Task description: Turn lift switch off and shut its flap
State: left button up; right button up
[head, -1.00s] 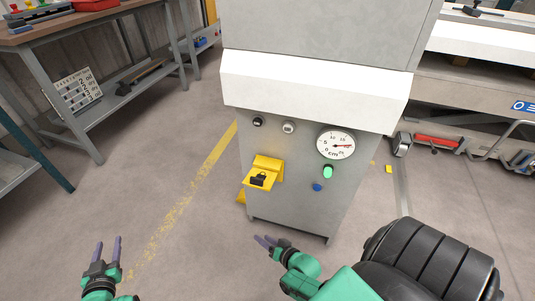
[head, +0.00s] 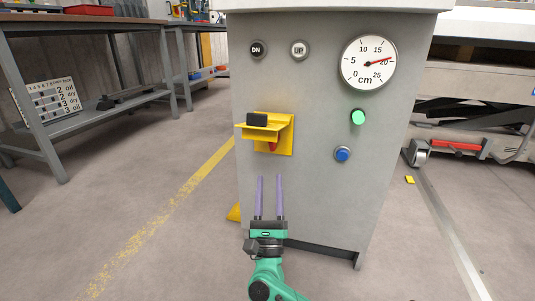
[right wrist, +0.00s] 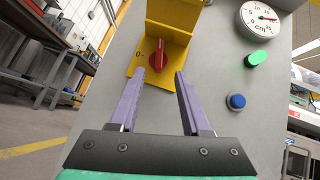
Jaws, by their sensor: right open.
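The lift switch is a red knob (right wrist: 157,62) on a yellow plate (right wrist: 140,64) on the grey cabinet front. In the right wrist view its grip stands roughly upright, with a 0 mark at its left. In the head view the knob (head: 273,147) shows only partly below the flap. The yellow flap (head: 262,131) is raised and juts out, with a black block (head: 257,120) on it. My right gripper (head: 269,180) is open and empty, just below the switch; in the right wrist view its fingers (right wrist: 168,78) point at the knob's lower end. My left gripper is not in view.
The cabinet (head: 318,200) also carries DN (head: 258,49) and UP (head: 299,50) buttons, a round cm gauge (head: 368,62) reading about 20, a green lamp (head: 358,117) and a blue button (head: 342,154). A workbench (head: 50,120) stands at left. The floor before it is clear.

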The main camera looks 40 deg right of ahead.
jog(key=b+x, duration=0.1)
jog(key=x, duration=1.1)
jog(key=shift+b, duration=0.4)
jog(key=shift+a, duration=0.1)
grip_shut()
